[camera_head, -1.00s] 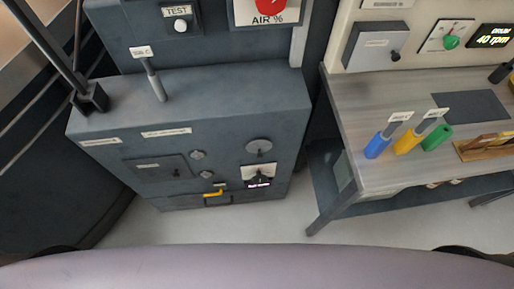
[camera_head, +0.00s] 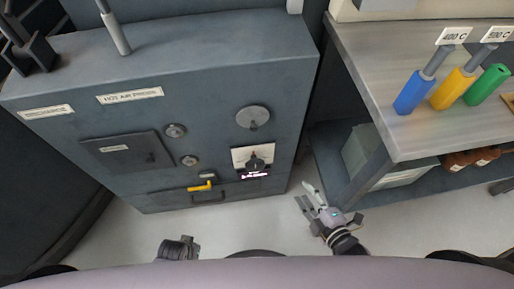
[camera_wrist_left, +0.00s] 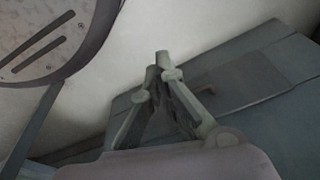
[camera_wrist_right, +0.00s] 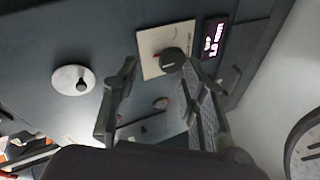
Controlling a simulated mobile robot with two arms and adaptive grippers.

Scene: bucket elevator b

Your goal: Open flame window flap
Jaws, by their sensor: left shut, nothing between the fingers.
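The grey furnace front (camera_head: 220,130) bears a round grey disc (camera_head: 253,117) with a small dark knob, likely the flame window flap; no label on it is legible. The disc lies flat against the front and also shows at left in the right wrist view (camera_wrist_right: 73,79). My right gripper (camera_head: 308,196) is open and empty, low and right of the front in the head view. Its fingers (camera_wrist_right: 158,85) are apart in the right wrist view, with the disc left of them, not touched. My left gripper (camera_wrist_left: 160,66) is shut and empty; its wrist shows low in the head view.
Below the disc are a dial on a white plate (camera_head: 252,158) and a lit display (camera_head: 255,174). A rectangular dark panel (camera_head: 128,152), small knobs and a yellow handle (camera_head: 201,187) are further left. A workbench (camera_head: 380,90) with coloured-handled tools stands at right.

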